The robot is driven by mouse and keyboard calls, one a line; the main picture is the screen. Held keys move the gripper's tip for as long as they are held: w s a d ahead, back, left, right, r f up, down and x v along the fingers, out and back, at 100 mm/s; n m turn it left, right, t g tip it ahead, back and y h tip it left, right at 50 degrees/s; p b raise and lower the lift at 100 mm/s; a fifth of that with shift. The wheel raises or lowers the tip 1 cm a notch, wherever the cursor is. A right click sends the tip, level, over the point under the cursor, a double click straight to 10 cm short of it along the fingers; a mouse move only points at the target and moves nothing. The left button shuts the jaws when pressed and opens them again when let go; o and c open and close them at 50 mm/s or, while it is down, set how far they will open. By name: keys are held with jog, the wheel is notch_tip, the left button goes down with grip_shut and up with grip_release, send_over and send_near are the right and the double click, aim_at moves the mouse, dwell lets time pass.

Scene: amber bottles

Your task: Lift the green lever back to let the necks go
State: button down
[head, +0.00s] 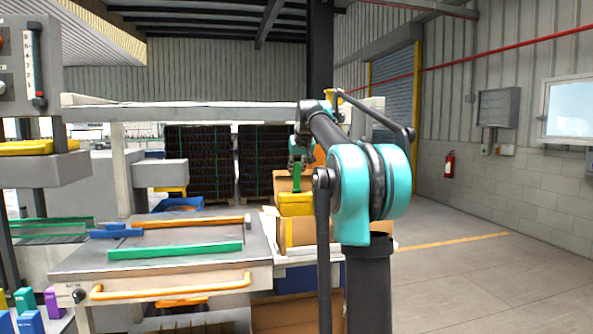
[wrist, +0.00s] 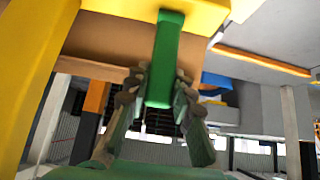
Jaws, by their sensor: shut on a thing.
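The green lever (head: 297,181) stands up from a yellow block (head: 295,204) above an open cardboard box (head: 298,232). In the wrist view the lever (wrist: 165,50) runs from the yellow block (wrist: 205,12) down between my fingers. My gripper (wrist: 160,82) is shut on the lever, with one finger on each side of it. In the head view my gripper (head: 299,158) is small and partly hidden by my arm. I cannot make out any bottle necks; the yellow block and box hide what is below.
A grey work table (head: 180,258) with a green rail (head: 176,250), an orange rail (head: 190,222) and an orange front handle (head: 170,291) lies left of the box. Dark stacked crates (head: 205,160) stand behind. Open floor (head: 480,280) lies to the right.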

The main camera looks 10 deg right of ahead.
jog(key=c, duration=1.3)
grip_release()
jog(key=v, duration=1.2)
jog(key=s+a+f+g, duration=0.1)
jog(key=s+f, duration=0.4)
jog(key=f, duration=0.6)
jog(key=s+a+f+g, duration=0.15)
jog(key=s+f, duration=0.35)
jog(key=f, duration=0.5)
jog(key=s+a+f, duration=0.2)
jog(key=s+f, duration=0.2)
jog(key=f, duration=0.7)
jog(key=shift+g, duration=0.85)
jog(key=s+f, duration=0.7)
jog(key=s, duration=0.1)
jog(key=s+a+f, duration=0.1)
jog(key=s+f, duration=1.5)
jog(key=s, duration=0.1)
jog(key=shift+a+f, duration=0.2)
